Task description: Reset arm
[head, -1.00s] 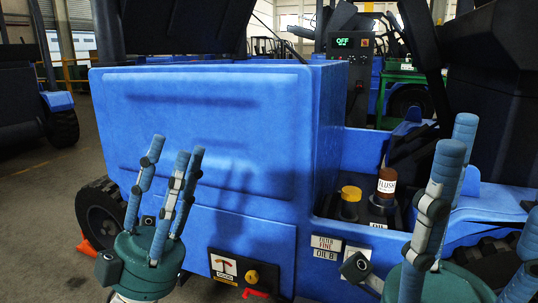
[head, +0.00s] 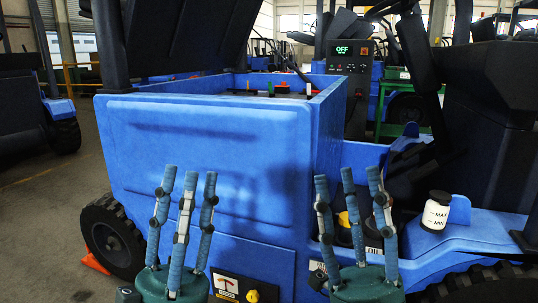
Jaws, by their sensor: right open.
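My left gripper (head: 190,180) is raised in front of the blue vehicle's body (head: 230,150). Its fingers point up, stand apart and hold nothing. My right gripper (head: 347,180) is raised beside it to the right, with its fingers spread and empty. It stands in front of the recess with the yellow cap (head: 352,217) and a dark container labelled OIL (head: 375,253), partly hiding them. The lower parts of both grippers are cut off by the bottom edge.
A white MAX/MIN container (head: 436,212) with a dark cap stands on the blue fender. A control panel (head: 347,60) reads OFF. A lower panel (head: 240,288) has a yellow knob. An orange wedge (head: 95,263) lies by the wheel (head: 112,238). Grey floor is free at left.

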